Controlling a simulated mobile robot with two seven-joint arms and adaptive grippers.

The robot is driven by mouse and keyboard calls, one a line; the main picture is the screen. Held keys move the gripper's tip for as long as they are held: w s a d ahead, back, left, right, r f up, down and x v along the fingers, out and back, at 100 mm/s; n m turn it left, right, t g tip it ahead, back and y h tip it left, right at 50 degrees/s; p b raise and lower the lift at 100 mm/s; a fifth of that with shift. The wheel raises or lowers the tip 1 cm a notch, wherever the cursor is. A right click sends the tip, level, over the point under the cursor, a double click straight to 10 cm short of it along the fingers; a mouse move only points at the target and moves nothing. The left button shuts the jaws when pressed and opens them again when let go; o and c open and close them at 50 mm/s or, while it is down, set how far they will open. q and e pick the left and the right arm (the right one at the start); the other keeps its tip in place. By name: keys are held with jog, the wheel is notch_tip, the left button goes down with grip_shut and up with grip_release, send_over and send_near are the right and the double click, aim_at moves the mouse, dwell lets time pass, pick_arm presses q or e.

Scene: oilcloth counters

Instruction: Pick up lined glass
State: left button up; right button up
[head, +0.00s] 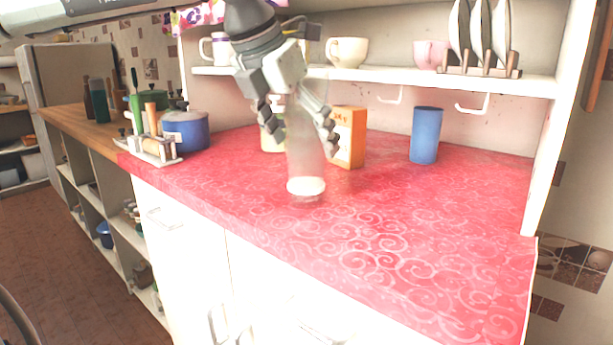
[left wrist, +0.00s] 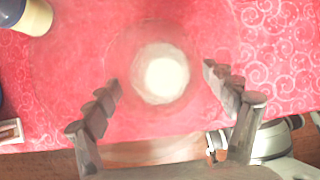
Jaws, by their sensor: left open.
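The glass (head: 306,165) is tall and clear with a pale white base. It stands upright on the red swirl-patterned counter, near its front edge. In the left wrist view I look down at the glass (left wrist: 161,75) as a clear ring around a white disc. My left gripper (head: 302,141) is open and points down at the glass, with one finger on each side of it in the head view. In the left wrist view the fingers (left wrist: 161,80) are spread to the left and right of the white disc. I cannot tell whether they touch the glass. My right gripper is not in view.
An orange box (head: 351,138), a blue cup (head: 424,136) and a pale jar (head: 270,143) stand behind. A blue pot (head: 186,131) and a utensil rack (head: 152,150) are left. A shelf (head: 400,77) with cups overhangs the back. The counter's right front is clear.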

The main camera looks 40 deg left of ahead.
pick_arm(q)
jog(key=c, duration=1.8)
jog(key=shift+r, duration=0.1)
jog(key=shift+r, duration=0.1)
